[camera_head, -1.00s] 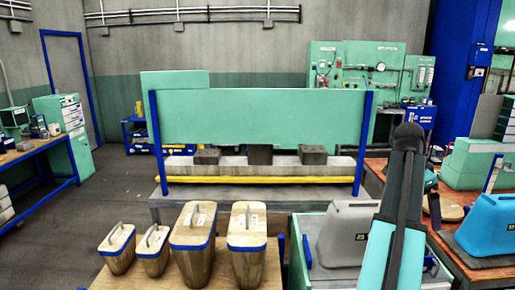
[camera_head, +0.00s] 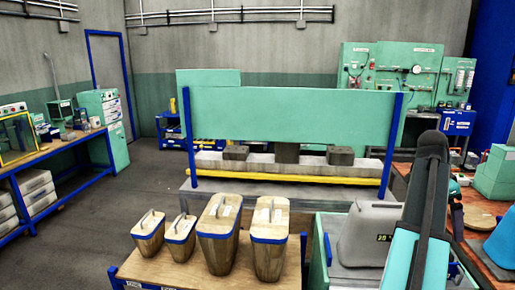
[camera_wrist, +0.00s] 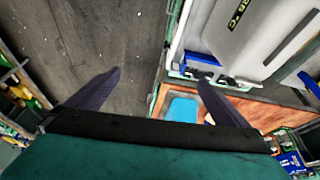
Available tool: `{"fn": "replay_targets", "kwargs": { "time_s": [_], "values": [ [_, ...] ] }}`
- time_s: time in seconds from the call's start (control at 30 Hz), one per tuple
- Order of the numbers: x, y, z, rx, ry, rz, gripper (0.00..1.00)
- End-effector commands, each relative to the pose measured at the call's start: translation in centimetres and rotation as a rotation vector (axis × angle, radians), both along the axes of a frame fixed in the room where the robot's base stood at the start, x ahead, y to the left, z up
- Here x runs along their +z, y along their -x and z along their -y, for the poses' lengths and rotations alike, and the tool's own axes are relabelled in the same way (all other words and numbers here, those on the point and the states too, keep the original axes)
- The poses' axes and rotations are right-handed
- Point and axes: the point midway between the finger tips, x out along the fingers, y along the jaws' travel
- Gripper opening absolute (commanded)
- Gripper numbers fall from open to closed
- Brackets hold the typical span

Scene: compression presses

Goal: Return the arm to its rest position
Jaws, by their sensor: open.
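My arm (camera_head: 424,215), dark grey and teal, rises in the lower right of the head view, folded close to the camera. It covers part of the grey container (camera_head: 368,235) and the bench behind it. My gripper (camera_wrist: 160,77) shows in the wrist view with its two dark fingers wide apart. Nothing is between the fingers. Below them are the grey floor and the edge of a bench. The gripper's fingers cannot be made out in the head view.
A press with a green panel (camera_head: 290,117) and blue posts stands ahead. Several wooden moulds with blue rims stand on a wooden table (camera_head: 190,272) in front. A workbench (camera_head: 60,150) is at the left. Floor (camera_head: 90,215) between is clear.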

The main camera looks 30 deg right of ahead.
Motion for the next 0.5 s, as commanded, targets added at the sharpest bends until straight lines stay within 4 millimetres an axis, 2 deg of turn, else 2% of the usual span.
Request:
{"fn": "replay_targets", "kwargs": {
  "time_s": [0.27, 0.5],
  "values": [
    [-4.6, -5.1, -2.4, 0.084, -0.054, -0.036, 1.0],
    [-11.7, -10.7, -6.8, 0.19, -0.134, -0.098, 1.0]
  ]
}}
